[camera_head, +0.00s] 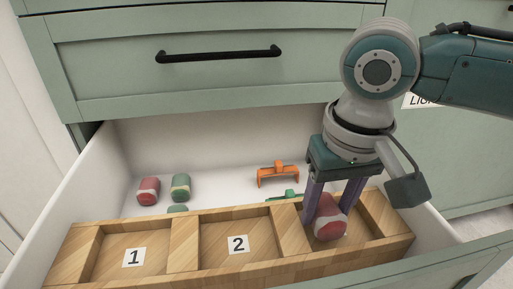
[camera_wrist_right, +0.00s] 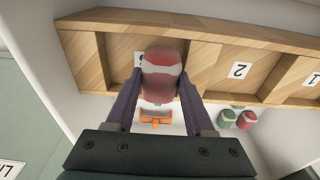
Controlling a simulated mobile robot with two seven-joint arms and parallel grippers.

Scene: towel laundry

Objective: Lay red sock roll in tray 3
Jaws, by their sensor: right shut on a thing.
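A red sock roll (camera_head: 328,222) with a pale band is between the fingers of my right gripper (camera_head: 331,215), which is shut on it. The same roll shows in the right wrist view (camera_wrist_right: 162,75). My right gripper (camera_wrist_right: 161,88) holds it over the rightmost compartment of the wooden tray (camera_head: 150,282). That compartment's label is mostly hidden behind the roll in the wrist view. I cannot tell whether the roll touches the compartment floor. The compartments labelled 1 (camera_head: 134,258) and 2 (camera_head: 238,245) are empty. My left gripper is not in view.
The tray sits at the front of an open white drawer (camera_head: 215,150). Behind it lie another red sock roll (camera_head: 148,191), a green roll (camera_head: 180,187), a partly hidden green roll (camera_head: 177,209), an orange bracket-shaped item (camera_head: 278,174) and a partly hidden green item (camera_head: 286,195). A closed drawer with a black handle (camera_head: 219,54) is above.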

